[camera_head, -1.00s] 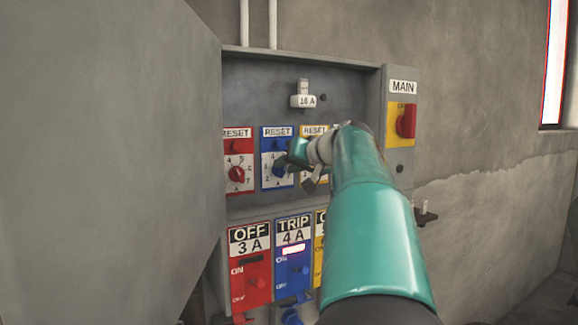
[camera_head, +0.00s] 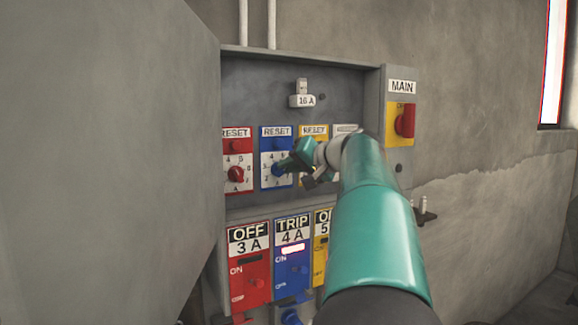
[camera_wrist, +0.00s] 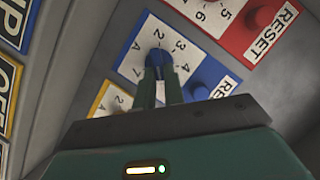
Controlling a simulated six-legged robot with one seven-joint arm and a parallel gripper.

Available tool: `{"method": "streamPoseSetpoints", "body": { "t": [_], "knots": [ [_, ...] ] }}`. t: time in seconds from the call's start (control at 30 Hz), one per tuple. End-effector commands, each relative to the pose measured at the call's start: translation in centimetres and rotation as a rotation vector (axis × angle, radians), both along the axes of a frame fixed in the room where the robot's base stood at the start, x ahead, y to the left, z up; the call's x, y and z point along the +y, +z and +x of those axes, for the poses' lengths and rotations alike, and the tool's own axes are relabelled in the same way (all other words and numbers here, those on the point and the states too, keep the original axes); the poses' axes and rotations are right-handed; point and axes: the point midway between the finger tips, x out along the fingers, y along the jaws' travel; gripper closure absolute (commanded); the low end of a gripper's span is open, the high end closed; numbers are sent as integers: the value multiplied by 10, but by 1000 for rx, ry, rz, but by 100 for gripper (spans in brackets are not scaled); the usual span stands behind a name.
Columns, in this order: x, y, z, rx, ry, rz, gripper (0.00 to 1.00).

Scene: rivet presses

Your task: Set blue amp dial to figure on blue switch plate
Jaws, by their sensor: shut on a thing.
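The blue amp dial (camera_wrist: 159,58) sits on a white numbered face on the blue dial plate (camera_head: 267,143), below a RESET label and a blue button. My gripper (camera_wrist: 160,82) is shut on the dial, with its two fingers on the knob. In the head view my gripper (camera_head: 284,166) comes in from the right and covers part of the dial face. Figures 2, 3, 4 and 7 and the letter A show around the knob; its pointer direction cannot be told. The blue switch plate (camera_head: 292,262) below reads TRIP, 4 A.
A red dial (camera_head: 236,174) is to the left and a yellow dial plate (camera_head: 314,131) to the right, partly behind my arm. The red switch plate (camera_head: 250,280) reads OFF, 3 A. The open cabinet door (camera_head: 110,150) fills the left. The MAIN switch (camera_head: 405,121) is at the right.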

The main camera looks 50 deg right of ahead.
Motion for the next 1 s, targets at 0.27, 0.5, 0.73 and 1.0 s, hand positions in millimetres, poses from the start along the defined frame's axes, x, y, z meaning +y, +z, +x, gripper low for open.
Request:
{"method": "streamPoseSetpoints", "body": {
  "t": [0.27, 0.5, 0.73, 1.0],
  "knots": [
    [-3, -5, 0, -73, 1, 237, 100],
    [-4, -8, -1, -125, 1, 400, 100],
    [-5, -9, -1, -154, 1, 489, 100],
    [-5, -10, -1, -165, 1, 523, 100]
  ]
}}
